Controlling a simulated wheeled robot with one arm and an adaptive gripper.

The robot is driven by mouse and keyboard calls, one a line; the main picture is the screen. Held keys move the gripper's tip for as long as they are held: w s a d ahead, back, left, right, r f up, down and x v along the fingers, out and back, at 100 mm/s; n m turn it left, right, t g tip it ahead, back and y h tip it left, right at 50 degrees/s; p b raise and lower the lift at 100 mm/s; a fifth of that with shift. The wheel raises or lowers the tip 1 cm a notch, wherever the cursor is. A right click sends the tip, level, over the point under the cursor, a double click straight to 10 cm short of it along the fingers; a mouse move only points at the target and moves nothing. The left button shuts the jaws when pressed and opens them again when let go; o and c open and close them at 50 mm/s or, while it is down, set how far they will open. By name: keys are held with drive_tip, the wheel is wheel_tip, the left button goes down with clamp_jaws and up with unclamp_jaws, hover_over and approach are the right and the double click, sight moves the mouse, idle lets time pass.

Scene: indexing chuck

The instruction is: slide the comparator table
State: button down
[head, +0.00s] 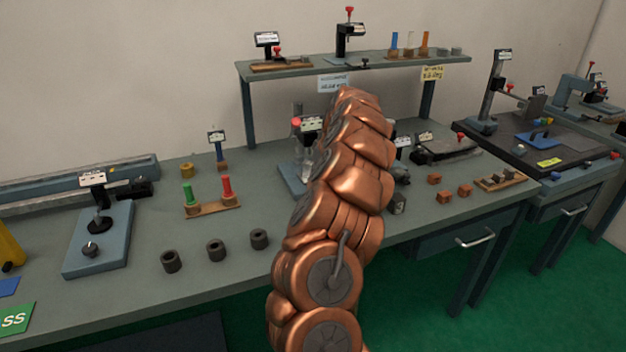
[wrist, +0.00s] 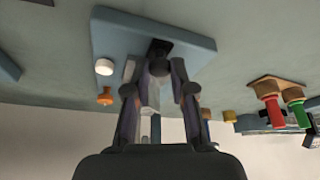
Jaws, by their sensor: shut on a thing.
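In the wrist view, a fixture with a flat blue-grey base (wrist: 120,28) lies beyond my gripper (wrist: 157,68). My fingers are closed around a pale grey piece (wrist: 150,95) standing at this fixture. I cannot tell for sure whether this piece is the comparator table. A white round knob (wrist: 104,67) and an orange knob (wrist: 106,97) sit just left of the fingers. In the head view the same fixture's base (head: 291,180) shows left of my copper arm, with a red knob (head: 296,122) above it. My arm hides most of the fixture and my gripper there.
Left of the fixture, a wooden stand (head: 212,208) holds green and red plugs, with several dark rings (head: 216,250) in front. A dial stand on a blue plate (head: 98,240) is further left. A raised shelf (head: 350,68) runs behind my arm. Several orange blocks (head: 444,197) lie to the right.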

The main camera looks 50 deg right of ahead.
drive_tip(key=shift+w+d+r, duration=0.1)
drive_tip(key=shift+d, duration=0.05)
drive_tip(key=c, duration=1)
unclamp_jaws()
drive_tip(key=shift+w, duration=0.1)
drive_tip(key=v, duration=1.1)
drive_tip(key=shift+r, duration=0.35)
